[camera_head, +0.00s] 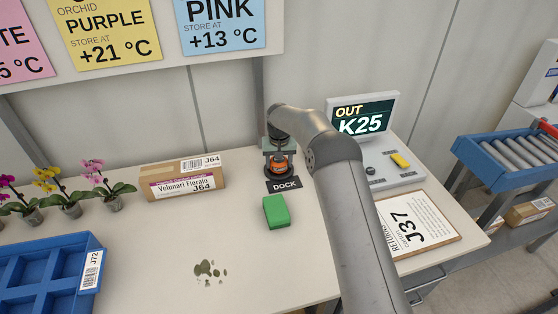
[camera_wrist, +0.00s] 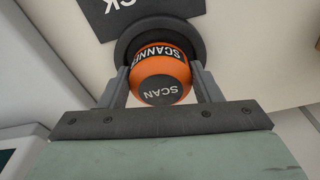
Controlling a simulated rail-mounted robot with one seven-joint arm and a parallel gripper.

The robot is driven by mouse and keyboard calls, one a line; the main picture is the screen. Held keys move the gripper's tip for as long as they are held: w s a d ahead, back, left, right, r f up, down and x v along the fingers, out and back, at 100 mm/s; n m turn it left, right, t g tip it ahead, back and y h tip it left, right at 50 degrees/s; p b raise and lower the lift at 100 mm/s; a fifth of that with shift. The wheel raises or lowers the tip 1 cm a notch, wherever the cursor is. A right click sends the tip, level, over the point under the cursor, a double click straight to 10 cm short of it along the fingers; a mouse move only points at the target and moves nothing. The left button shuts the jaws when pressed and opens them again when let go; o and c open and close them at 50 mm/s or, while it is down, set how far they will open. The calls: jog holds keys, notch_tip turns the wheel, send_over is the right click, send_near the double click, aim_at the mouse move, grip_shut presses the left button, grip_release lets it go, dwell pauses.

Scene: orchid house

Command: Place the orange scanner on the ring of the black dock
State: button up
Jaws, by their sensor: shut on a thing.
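The orange scanner (camera_head: 279,164) stands upright over the round black dock (camera_head: 291,173), which has a DOCK label (camera_head: 284,185) in front of it. My gripper (camera_head: 278,161) is above the dock, with its fingers shut on the scanner from both sides. In the wrist view the scanner (camera_wrist: 160,76) sits between the two grey fingers of my gripper (camera_wrist: 161,85), its dark SCAN face towards the camera. The black ring of the dock (camera_wrist: 124,42) shows right behind it. Whether the scanner's base touches the ring is hidden.
A green block (camera_head: 276,212) lies in front of the dock. A carton (camera_head: 181,174) and potted orchids (camera_head: 68,208) stand to the left, with a blue tray (camera_head: 92,244) nearer. Dark stains (camera_head: 208,269) mark the front.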

jog(key=shift+f, duration=0.25)
jog(key=o, duration=1.1)
jog(key=shift+r, duration=0.1)
jog(key=shift+c, duration=0.2)
